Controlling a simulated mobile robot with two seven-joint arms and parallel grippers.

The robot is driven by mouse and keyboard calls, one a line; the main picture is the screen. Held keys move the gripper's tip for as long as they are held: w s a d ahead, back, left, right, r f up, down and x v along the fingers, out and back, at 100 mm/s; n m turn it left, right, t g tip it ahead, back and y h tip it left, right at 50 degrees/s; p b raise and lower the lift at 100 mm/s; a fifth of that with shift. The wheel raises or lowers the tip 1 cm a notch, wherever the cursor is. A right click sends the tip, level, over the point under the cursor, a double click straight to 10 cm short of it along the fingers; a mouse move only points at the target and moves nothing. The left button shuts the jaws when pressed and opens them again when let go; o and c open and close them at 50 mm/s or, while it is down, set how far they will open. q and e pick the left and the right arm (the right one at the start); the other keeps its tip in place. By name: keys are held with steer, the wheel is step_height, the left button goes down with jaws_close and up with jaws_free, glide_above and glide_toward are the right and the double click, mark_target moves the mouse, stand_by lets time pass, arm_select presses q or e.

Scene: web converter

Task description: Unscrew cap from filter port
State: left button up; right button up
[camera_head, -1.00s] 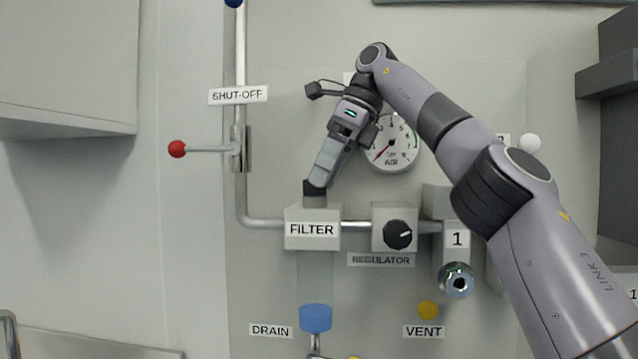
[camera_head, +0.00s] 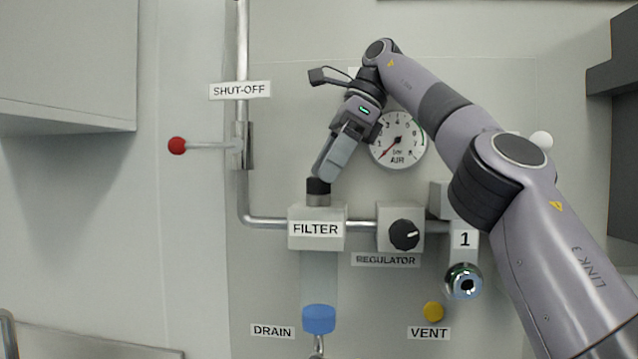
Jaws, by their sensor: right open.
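The filter block (camera_head: 317,243), labelled FILTER, is fixed on the wall panel at the lower middle. A dark cap (camera_head: 318,187) sits upright on the grey port (camera_head: 318,200) on top of the block. My right gripper (camera_head: 322,176) comes down from the upper right, tilted, with its fingertips at the top of the cap. It is open, and nothing shows held in it. From this angle I cannot tell whether the fingertips touch the cap. My left gripper is not in view.
An air gauge (camera_head: 398,139) lies right of my right gripper. A regulator knob (camera_head: 404,235) and numbered outlet (camera_head: 463,281) are right of the filter. A red-ended shut-off lever (camera_head: 178,146) is at left. A blue drain part (camera_head: 318,318) sits below.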

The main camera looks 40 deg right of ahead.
steer(key=shift+w+d+f, duration=0.15)
steer(key=shift+d+f, duration=0.1)
steer(key=shift+f, duration=0.4)
steer(key=shift+w+f+m+b, duration=0.1)
steer(key=shift+f+m+b, duration=0.15)
steer(key=shift+m+b, duration=0.35)
steer(key=shift+w+m+t+h+b, duration=0.1)
steer(key=shift+m+t+h+b, duration=0.35)
steer(key=shift+m+b, duration=0.3)
steer(key=shift+r+m, duration=0.1)
steer(key=shift+m, duration=0.15)
steer(key=shift+h, duration=0.25)
